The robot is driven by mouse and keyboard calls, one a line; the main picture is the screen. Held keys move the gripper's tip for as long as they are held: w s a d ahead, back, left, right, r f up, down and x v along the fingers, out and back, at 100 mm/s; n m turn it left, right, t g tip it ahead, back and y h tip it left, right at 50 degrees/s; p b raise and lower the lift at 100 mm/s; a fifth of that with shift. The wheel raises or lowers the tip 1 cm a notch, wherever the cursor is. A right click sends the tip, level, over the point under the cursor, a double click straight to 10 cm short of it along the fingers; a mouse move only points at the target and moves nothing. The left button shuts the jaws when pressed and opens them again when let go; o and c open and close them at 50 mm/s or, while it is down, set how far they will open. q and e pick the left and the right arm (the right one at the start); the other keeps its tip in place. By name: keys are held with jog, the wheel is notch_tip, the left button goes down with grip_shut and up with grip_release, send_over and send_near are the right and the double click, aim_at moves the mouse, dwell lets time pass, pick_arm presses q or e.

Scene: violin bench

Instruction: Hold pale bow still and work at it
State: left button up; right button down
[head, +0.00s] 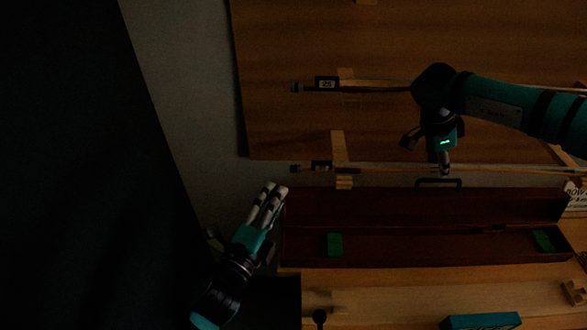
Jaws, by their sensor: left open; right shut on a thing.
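Two bows lie level, one above the other, on wooden supports. The lower, pale bow (375,170) has a dark frog at its left end, near a wooden rest. The upper, darker bow (380,88) is partly hidden behind my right arm. My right gripper (445,168) points down and is shut on the pale bow's stick, right of its middle supports. My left gripper (275,192) is open and empty, below and left of the pale bow's frog end, apart from it.
A long red-brown open case (430,249) lies below the pale bow, with a green piece (335,244) and another green piece (543,240) inside. A teal box (480,321) is at the bottom edge. A lettered card (576,196) stands at right. The scene is dim.

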aim_at(294, 172)
pick_arm(q)
jog(key=x, duration=1)
jog(key=shift+f, duration=0.1)
grip_shut()
